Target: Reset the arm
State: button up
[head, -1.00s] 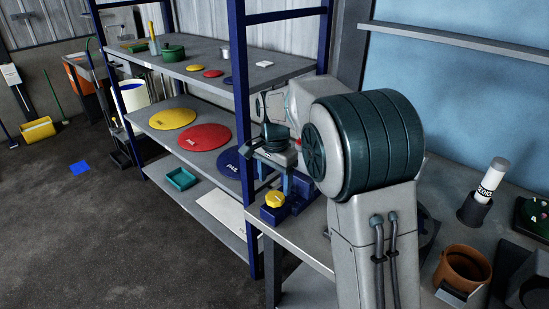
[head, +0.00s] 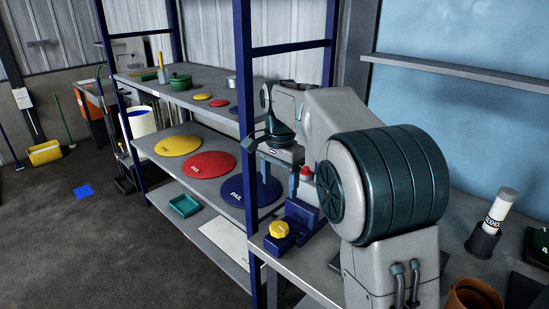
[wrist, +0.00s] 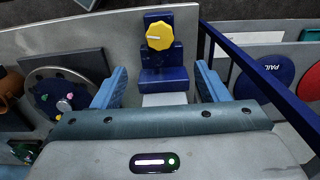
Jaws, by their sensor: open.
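My gripper (wrist: 160,88) shows in the wrist view with its two blue fingers spread wide and nothing between them. In the head view my gripper (head: 286,182) hangs fingers-down over the near end of the bench, close to the shelf post, partly hidden by my arm. A blue device with a yellow knob (head: 279,230) stands on the bench below it. In the wrist view the yellow knob (wrist: 160,36) lies ahead of the fingers, apart from them.
A blue shelf post (head: 246,150) stands close beside my gripper. The rack holds yellow, red and blue discs (head: 208,164) and a teal tray (head: 184,206). A white cylinder in a dark holder (head: 500,210) and a brown pot (head: 473,295) stand on the bench at right.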

jog(key=s+d+f+n+t, duration=0.1)
jog(key=s+d+f+n, duration=0.1)
jog(key=s, duration=0.7)
jog(key=s+d+f+n+t, duration=0.1)
jog(key=s+d+f+n, duration=0.2)
jog(key=s, duration=0.5)
jog(key=s+d+f+n+t, duration=0.1)
jog(key=s+d+n, duration=0.3)
jog(key=s, duration=0.5)
jog(key=shift+s+d+f, duration=0.35)
jog(key=shift+d+f, duration=0.3)
jog(key=shift+d, duration=0.5)
